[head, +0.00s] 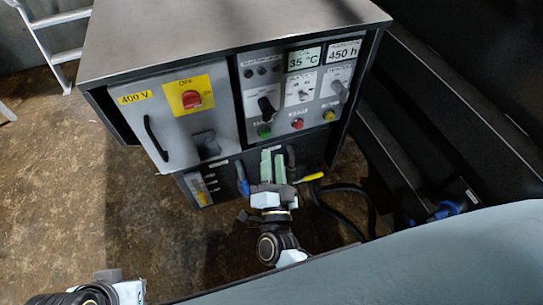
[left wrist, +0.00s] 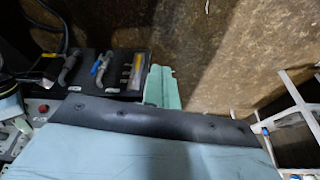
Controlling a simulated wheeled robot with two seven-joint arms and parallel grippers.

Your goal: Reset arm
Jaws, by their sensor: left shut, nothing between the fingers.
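In the head view my right gripper (head: 272,163) is in front of the lower part of the control cabinet. Its two green fingers point up the picture and lie close together, with nothing seen between them. They overlap the lower panel in the picture; whether they touch it I cannot tell. Part of my left arm (head: 100,292) shows at the bottom left, its gripper out of that view. In the left wrist view the green fingertips of my left gripper (left wrist: 160,86) stick out past a dark edge, together and empty.
The grey cabinet (head: 230,38) has a red rotary switch (head: 191,99), a black door handle (head: 155,138), knobs and buttons. A blue lever (head: 243,180) and yellow-ended handle (head: 313,177) are low beside my right gripper. Black cables hang right of it. A white ladder (head: 60,52) stands back left. Brown floor lies left.

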